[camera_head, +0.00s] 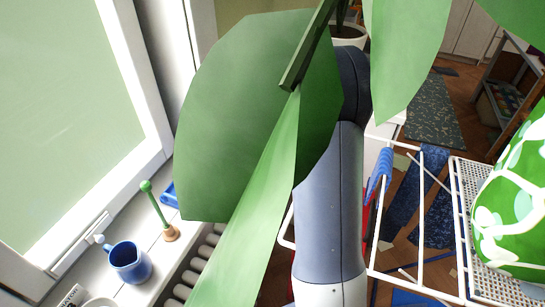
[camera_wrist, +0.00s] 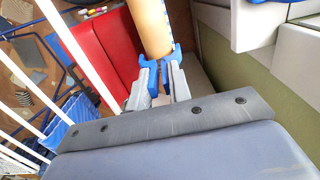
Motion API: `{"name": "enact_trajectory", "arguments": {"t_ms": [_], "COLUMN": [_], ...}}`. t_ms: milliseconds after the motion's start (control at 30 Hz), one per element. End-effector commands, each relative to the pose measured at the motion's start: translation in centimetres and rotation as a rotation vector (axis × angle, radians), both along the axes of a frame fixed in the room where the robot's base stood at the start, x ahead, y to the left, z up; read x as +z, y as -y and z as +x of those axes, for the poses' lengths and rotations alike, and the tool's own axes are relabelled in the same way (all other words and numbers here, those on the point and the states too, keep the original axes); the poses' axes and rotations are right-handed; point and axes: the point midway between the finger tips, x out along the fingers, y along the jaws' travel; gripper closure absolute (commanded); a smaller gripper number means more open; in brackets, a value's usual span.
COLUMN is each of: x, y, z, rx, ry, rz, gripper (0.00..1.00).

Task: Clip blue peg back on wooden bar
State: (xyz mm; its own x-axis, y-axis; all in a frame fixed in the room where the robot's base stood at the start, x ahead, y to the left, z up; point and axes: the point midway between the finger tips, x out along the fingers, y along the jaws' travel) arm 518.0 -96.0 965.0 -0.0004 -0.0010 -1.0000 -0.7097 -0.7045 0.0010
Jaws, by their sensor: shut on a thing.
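In the wrist view the blue peg (camera_wrist: 153,78) is between the two grey fingers of my gripper (camera_wrist: 158,84), which is shut on it. The blue prongs of the peg point away from me, one on each side of the near end of the tan wooden bar (camera_wrist: 151,25). The prongs appear spread. I cannot tell whether they touch the bar or grip it. In the head view large green leaves and my own arm hide my gripper, the peg and the bar.
White rack rods (camera_wrist: 75,50) run close on the left in the wrist view, with a red surface (camera_wrist: 105,45) behind. In the head view large leaves (camera_head: 245,110) fill the middle. A blue jug (camera_head: 130,264) stands on the sill. A green patterned pot (camera_head: 515,215) is at right.

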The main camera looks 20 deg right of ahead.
Motion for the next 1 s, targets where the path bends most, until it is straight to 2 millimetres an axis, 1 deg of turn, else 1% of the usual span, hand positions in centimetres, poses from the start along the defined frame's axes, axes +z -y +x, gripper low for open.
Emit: {"name": "enact_trajectory", "arguments": {"t_ms": [333,667,700,1000], "x": [-0.78,-0.86,-0.86,-0.85], "y": [0.00,0.00,0.00,0.01], "z": [0.00,0.01,0.01,0.01], "rx": [0.000,0.000,0.000,0.000], "ry": [0.000,0.000,0.000,0.000], "rz": [0.000,0.000,0.000,0.000], "gripper": [1.00,1.00,0.79,0.55]}}
